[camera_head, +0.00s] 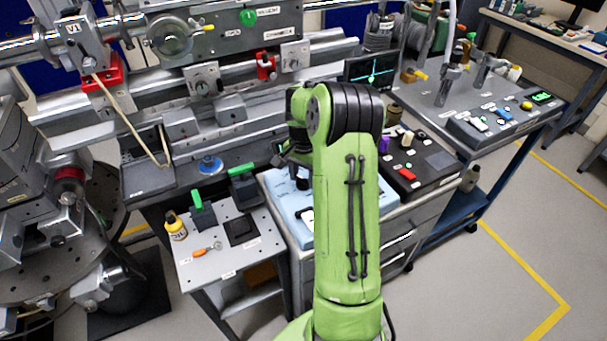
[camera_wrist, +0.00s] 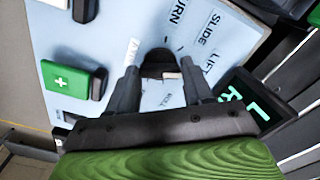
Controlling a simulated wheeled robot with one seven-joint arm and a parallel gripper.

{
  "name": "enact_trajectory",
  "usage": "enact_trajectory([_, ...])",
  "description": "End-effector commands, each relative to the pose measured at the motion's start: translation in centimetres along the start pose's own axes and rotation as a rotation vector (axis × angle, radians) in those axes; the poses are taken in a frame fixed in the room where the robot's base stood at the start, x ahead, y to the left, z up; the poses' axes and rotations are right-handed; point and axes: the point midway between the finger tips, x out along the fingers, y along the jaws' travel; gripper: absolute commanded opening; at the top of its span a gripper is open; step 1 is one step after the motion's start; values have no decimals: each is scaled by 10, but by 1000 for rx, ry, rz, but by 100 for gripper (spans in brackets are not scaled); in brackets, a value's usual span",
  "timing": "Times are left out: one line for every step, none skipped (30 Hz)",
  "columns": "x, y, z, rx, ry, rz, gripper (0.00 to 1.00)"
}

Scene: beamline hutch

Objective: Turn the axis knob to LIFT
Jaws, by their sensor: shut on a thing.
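In the wrist view my gripper (camera_wrist: 160,80) is shut on the dark axis knob (camera_wrist: 158,58), with one finger on each side of it. The knob stands on a pale blue panel (camera_wrist: 125,25), which also shows in the head view (camera_head: 272,183). The words TURN, SLIDE and LIFT (camera_wrist: 211,68) are printed around the knob. A small pale patch shows at the knob's lower right, but I cannot tell where the knob points.
A green plus button (camera_wrist: 66,78) lies left of the gripper. A dark display with green letters (camera_wrist: 252,103) is close to the right finger. In the head view a black control box (camera_head: 425,165) stands right of my arm, and a grey side table (camera_head: 205,262) stands left.

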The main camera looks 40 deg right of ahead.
Motion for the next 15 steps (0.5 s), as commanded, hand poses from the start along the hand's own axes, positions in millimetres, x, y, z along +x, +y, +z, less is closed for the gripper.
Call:
enact_trajectory([-1,0,0,6,2,-1,20])
enact_trajectory([-1,0,0,9,2,-1,20])
enact_trajectory([-1,0,0,11,2,-1,20])
enact_trajectory([-1,0,0,13,2,-1,20])
enact_trajectory([-1,0,0,13,2,-1,20])
enact_trajectory([-1,0,0,14,2,-1,20])
enact_trajectory([-1,0,0,14,2,-2,20])
enact_trajectory([-1,0,0,14,2,-2,20])
enact_trajectory([-1,0,0,13,2,-2,20])
enact_trajectory([-1,0,0,13,2,-2,20])
enact_trajectory([-1,0,0,13,2,-2,20])
enact_trajectory([-1,0,0,13,2,-2,20])
enact_trajectory([-1,0,0,13,3,-2,20])
enact_trajectory([-1,0,0,13,3,-2,52])
enact_trajectory([-1,0,0,13,3,-2,58])
